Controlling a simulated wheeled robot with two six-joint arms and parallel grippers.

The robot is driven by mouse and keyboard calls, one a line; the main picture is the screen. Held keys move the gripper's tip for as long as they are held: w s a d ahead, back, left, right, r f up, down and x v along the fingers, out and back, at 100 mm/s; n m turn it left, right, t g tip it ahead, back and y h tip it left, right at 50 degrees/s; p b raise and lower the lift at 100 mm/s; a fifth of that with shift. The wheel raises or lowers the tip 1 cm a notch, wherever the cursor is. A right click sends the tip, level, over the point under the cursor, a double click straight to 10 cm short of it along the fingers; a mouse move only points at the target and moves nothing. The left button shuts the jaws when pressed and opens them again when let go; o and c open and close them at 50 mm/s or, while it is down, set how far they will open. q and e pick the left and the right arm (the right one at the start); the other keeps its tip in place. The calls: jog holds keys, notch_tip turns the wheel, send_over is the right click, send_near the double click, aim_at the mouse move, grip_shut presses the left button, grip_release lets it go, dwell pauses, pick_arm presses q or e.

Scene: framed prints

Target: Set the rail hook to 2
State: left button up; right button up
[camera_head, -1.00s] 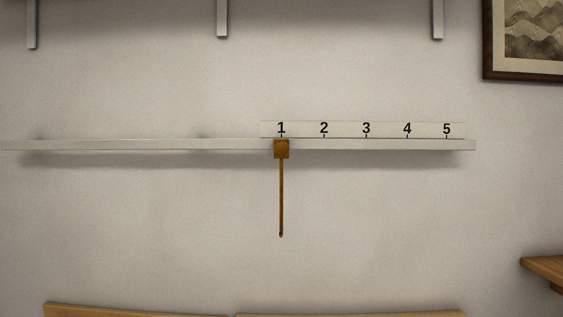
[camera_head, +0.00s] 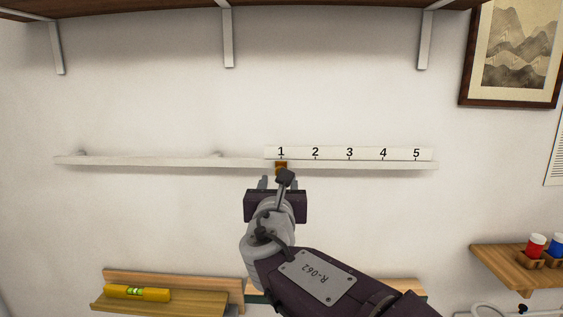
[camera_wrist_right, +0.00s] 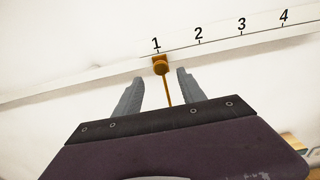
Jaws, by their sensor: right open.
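The orange-brown rail hook (camera_head: 281,164) sits on the white rail (camera_head: 180,162) under the mark 1 of the number strip (camera_head: 350,154). In the right wrist view the hook's block (camera_wrist_right: 160,66) shows with its thin rod hanging down. My right gripper (camera_head: 272,183) is in front of the hook and covers its rod in the head view. In the right wrist view the right gripper's fingers (camera_wrist_right: 156,86) are open, one on each side of the rod, with gaps on both sides. The mark 2 (camera_head: 315,152) is just right of the hook. My left gripper is not in view.
A wooden ledge with a yellow level (camera_head: 137,293) is at the lower left. A wooden shelf (camera_head: 505,264) with a red cup and a blue cup is at the lower right. A framed print (camera_head: 515,50) hangs upper right. The rail right of the hook is clear.

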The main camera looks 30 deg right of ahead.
jog(key=p+x, duration=0.2)
jog(key=x, duration=0.6)
jog(key=shift+d+r, duration=0.1)
jog(key=shift+w+d, duration=0.2)
jog(key=shift+w, duration=0.1)
jog(key=shift+s+a, duration=0.1)
jog(key=shift+s, duration=0.1)
jog(key=shift+c, duration=0.6)
jog(key=shift+s, duration=0.1)
grip_shut()
